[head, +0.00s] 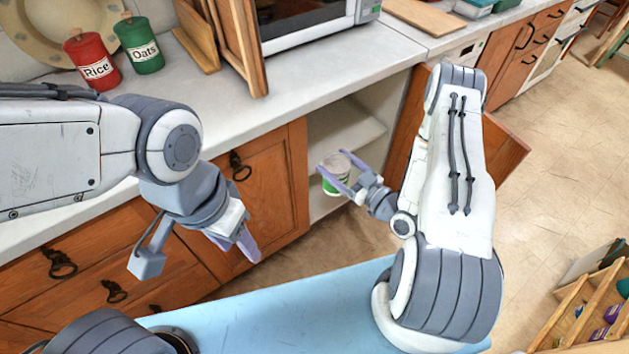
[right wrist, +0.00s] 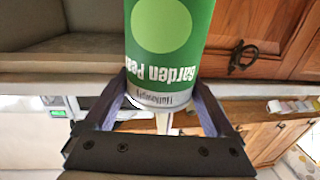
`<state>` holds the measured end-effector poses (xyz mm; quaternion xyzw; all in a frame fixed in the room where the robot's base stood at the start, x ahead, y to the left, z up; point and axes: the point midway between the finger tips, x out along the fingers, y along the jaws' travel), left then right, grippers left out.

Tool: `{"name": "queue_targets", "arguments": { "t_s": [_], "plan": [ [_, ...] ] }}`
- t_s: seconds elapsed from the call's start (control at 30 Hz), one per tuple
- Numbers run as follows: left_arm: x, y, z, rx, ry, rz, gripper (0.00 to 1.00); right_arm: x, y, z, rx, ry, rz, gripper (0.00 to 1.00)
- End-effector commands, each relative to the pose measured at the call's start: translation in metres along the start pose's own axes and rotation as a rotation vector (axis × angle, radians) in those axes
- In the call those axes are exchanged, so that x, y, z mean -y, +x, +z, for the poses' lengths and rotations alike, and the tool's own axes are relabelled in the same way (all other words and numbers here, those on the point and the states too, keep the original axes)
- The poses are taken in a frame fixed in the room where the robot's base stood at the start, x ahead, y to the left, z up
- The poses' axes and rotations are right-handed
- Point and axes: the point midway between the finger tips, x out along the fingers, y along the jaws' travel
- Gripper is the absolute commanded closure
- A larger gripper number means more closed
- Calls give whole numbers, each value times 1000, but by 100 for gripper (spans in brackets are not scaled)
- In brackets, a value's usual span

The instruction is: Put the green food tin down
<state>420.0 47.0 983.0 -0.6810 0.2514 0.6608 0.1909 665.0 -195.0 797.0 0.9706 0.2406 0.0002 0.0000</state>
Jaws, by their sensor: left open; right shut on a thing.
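The green food tin (head: 334,184) is in the fingers of my right gripper (head: 334,177), in front of the open cupboard (head: 350,127). Its pale top faces up in the head view. In the right wrist view the tin (right wrist: 170,45) fills the upper middle, its "Garden Peas" label appearing upside down, with the fingers of my right gripper (right wrist: 163,108) on either side. My left gripper (head: 247,243) is open and empty, in front of the wooden cabinet fronts, well left of the tin.
The cupboard's wooden door (head: 503,150) stands open on the right, behind my right arm. Red Rice (head: 93,62) and green Oats (head: 140,45) canisters stand on the pale counter (head: 330,72), with a microwave (head: 310,25). Pale shelf space shows inside the cupboard.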

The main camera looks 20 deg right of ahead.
Motion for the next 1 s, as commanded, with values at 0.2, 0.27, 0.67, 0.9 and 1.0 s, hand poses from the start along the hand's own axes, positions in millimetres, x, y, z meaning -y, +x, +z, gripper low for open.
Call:
{"name": "queue_targets", "arguments": {
  "t_s": [0.2,0.27,0.67,0.9,1.0],
  "plan": [
    [6,89,5,1,0,0,50,-30,19,99,-4,-4,26,100],
    [8,108,6,1,0,0,50,-40,24,120,-4,-5,37,100],
    [17,233,13,1,0,0,50,-107,55,249,-5,-5,128,100],
    [22,308,17,1,0,0,50,-149,74,316,-7,-5,193,100],
    [25,340,19,1,0,0,50,-166,82,342,-7,-5,222,100]
  ]
}}
